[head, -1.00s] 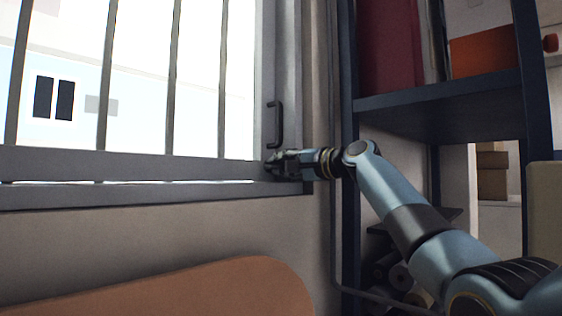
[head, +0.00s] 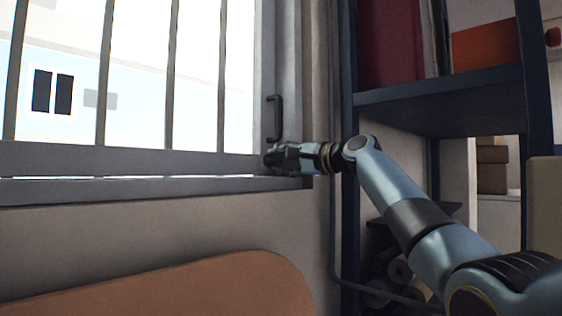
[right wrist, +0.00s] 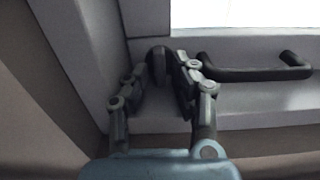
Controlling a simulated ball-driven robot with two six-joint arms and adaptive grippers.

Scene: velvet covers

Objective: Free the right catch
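The right catch (right wrist: 157,57) is a small dark piece at the lower right corner of the window frame. In the right wrist view it stands between the fingertips of my right gripper (right wrist: 167,68), which lean in close on both sides of it. The gripper looks shut on it. In the head view my right gripper (head: 279,158) covers the catch, just below the dark window handle (head: 275,119). The handle also shows in the right wrist view (right wrist: 255,74), apart from the fingers. My left gripper is in neither view.
The barred window (head: 130,162) fills the upper left. A dark blue shelf (head: 440,105) stands to the right, beside my right arm. A brown rounded panel or backrest (head: 200,289) is at the lower left.

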